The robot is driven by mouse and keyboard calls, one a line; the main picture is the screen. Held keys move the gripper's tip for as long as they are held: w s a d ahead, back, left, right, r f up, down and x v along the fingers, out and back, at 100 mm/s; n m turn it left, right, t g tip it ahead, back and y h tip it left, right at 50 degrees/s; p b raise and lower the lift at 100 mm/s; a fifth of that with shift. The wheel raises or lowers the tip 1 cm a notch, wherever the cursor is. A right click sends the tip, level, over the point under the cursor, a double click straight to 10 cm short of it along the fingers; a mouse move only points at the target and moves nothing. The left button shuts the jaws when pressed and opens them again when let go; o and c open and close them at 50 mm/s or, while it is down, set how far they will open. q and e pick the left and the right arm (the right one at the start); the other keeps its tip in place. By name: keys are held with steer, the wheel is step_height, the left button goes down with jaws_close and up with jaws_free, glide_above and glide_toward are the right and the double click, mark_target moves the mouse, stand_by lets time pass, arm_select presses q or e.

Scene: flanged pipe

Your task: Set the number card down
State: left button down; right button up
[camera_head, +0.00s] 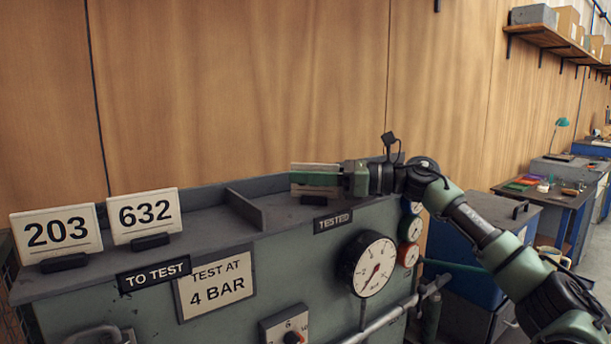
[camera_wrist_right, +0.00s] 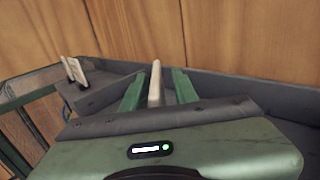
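A cream number card (camera_head: 318,190) stands upright on its dark foot (camera_head: 313,200) in the bench-top section behind the TESTED label (camera_head: 333,222). A green finger covers most of its face, so its number is hidden. My right gripper (camera_head: 318,176) reaches in from the right around this card. In the right wrist view the card (camera_wrist_right: 155,84) is seen edge-on between the two green fingers of the right gripper (camera_wrist_right: 158,86). A gap shows beside the right-hand finger, so the gripper is open around the card. My left gripper is in neither view.
Cards 203 (camera_head: 57,233) and 632 (camera_head: 145,214) stand at left above the TO TEST label (camera_head: 153,276). A low divider (camera_head: 245,208) separates the two sections. A raised back rim runs along the bench. A gauge (camera_head: 373,265) is on the front panel.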

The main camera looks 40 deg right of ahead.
mark_target(329, 198)
steer(key=shift+r, duration=0.1)
steer(key=b+v, duration=0.2)
steer(key=b, duration=0.1)
steer(key=f+b+v, duration=0.1)
steer(key=b+v, duration=0.2)
steer(key=r+b+v, duration=0.1)
steer(key=b+v, duration=0.3)
steer(key=v, duration=0.3)
steer(key=shift+s, duration=0.1)
